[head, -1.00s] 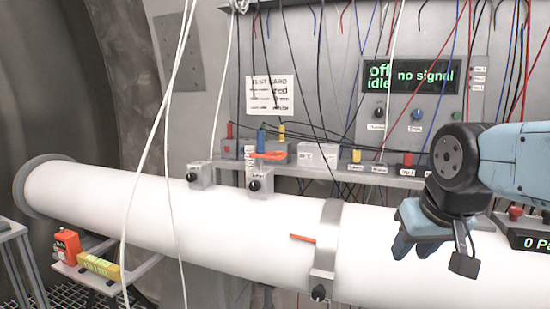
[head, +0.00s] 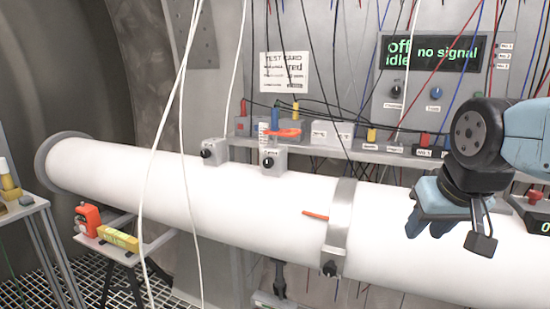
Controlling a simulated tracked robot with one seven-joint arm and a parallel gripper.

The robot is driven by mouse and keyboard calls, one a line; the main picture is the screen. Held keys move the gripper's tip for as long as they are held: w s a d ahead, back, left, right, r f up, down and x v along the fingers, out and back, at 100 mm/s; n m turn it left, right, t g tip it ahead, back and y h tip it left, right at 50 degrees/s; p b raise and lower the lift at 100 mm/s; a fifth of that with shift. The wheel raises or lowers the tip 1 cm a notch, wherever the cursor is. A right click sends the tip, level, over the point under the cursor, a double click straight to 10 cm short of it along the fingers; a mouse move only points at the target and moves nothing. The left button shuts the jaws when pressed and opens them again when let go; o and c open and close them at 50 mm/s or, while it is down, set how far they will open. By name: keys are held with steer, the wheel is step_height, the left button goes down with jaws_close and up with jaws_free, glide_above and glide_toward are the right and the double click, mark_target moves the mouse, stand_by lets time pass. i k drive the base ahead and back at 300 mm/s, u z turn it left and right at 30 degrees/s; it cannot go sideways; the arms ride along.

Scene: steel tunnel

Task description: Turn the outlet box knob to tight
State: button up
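Two small grey boxes with black knobs sit on top of the white pipe (head: 230,205). The left box (head: 219,147) has its knob (head: 208,153) on its front. The right box (head: 280,157) has a knob (head: 268,162) under a small label and an orange lever-like piece (head: 284,132) above it. The labels are too small to read, so I cannot tell which is the outlet box or how its knob is set. My gripper (head: 430,229) points down over the pipe's right part, well right of both boxes. It holds nothing visible; its finger gap is unclear.
A metal clamp band (head: 341,215) with a lower knob (head: 330,268) circles the pipe beside an orange strip (head: 316,215). White cables (head: 188,150) hang in front of the pipe's left part. A shelf (head: 400,158) of boxes and a panel (head: 437,95) stand behind.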

mark_target(267, 163)
steer(key=u, duration=1.45)
steer(key=k, duration=1.05)
steer(key=z, duration=0.9)
steer(key=i, duration=1)
steer(key=u, duration=0.05)
